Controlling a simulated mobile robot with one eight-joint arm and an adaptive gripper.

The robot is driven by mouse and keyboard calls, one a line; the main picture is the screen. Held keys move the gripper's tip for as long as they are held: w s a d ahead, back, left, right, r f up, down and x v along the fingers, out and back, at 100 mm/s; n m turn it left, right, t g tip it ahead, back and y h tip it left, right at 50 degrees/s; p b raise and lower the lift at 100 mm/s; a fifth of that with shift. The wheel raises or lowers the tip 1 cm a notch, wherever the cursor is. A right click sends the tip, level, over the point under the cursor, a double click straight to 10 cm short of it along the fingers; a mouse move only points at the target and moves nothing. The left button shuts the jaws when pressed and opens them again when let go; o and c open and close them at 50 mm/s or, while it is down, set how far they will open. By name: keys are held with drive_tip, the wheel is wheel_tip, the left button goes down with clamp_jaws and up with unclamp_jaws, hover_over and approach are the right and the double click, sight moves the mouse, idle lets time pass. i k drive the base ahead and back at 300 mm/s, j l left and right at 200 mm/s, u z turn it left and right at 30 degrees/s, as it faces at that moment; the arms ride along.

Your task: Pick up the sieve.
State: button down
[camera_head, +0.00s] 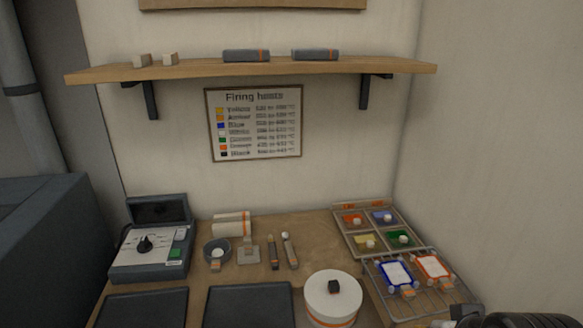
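The likely sieve is a small round dark-rimmed dish (217,250) with something pale inside and a light tan block at its front edge. It sits on the wooden worktop, left of a small grey square piece (248,252) with a light block on it. I cannot be sure which of the two is the sieve. A dark part of my own arm or gripper (466,315) shows at the bottom right edge, well away from both. It is cut off by the frame, and its fingers cannot be made out.
A control box (150,250) stands at the left, white rolls (232,223) behind the dish. Two slim tools (272,252) lie to the right. A white lidded pot (333,290), a colour tray (349,231) and a wire rack (410,303) fill the right. Dark plates (248,304) lie in front.

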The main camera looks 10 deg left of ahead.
sight(216, 251)
drive_tip(key=u, duration=0.35)
drive_tip(key=j+u, duration=0.15)
drive_tip(key=u, duration=0.2)
drive_tip(key=j+u, duration=0.1)
drive_tip(key=u, duration=0.25)
drive_tip(key=k, duration=0.05)
